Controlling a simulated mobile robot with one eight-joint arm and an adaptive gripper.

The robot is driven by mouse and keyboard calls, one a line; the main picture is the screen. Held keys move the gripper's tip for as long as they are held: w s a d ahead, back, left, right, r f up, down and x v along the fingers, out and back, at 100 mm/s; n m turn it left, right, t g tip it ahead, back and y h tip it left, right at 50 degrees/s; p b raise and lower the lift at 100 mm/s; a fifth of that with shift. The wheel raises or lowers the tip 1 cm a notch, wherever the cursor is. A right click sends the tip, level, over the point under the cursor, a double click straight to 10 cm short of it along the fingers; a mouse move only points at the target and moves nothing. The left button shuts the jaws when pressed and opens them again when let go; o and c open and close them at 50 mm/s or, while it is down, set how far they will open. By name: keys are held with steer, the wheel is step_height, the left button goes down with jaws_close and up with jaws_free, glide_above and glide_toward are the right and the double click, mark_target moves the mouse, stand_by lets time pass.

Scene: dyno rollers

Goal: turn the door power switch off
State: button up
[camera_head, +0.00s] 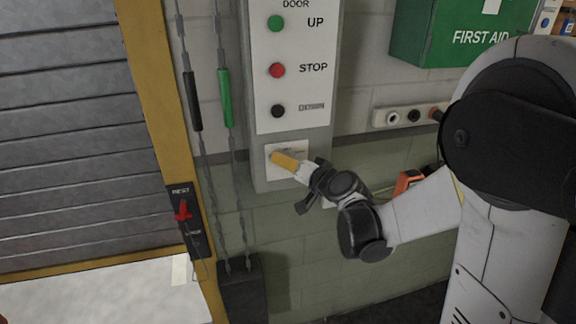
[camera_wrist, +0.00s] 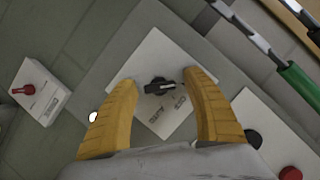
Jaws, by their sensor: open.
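My gripper (camera_head: 285,161) is in front of that plate. In the wrist view my gripper (camera_wrist: 163,84) is open, with one yellow finger on each side of the knob. I cannot tell whether either finger touches it.
The green UP button (camera_head: 275,23), red STOP button (camera_head: 277,70) and a black button (camera_head: 278,111) are above the switch. Chains with a green handle (camera_head: 225,97) hang to the left. A white box with a red knob (camera_wrist: 28,89) shows in the wrist view.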

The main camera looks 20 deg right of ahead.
steer(key=shift+c, duration=0.2)
steer(key=c, duration=1.2)
steer(key=shift+o, duration=0.2)
steer(key=shift+b, duration=0.3)
steer(key=m+y+b, duration=0.1)
steer(key=m+b, duration=0.1)
steer(key=m+t+b, duration=0.1)
steer(key=shift+d+f+m+y+b, duration=0.1)
steer(key=shift+f+m+y+b, duration=0.05)
steer(key=shift+m+y+b, duration=0.25)
steer(key=m+t+y+b, duration=0.1)
steer(key=m+b, duration=0.2)
steer(key=m, duration=0.1)
steer(key=shift+r, duration=0.2)
steer(key=shift+b, duration=0.35)
steer(key=o, duration=1.2)
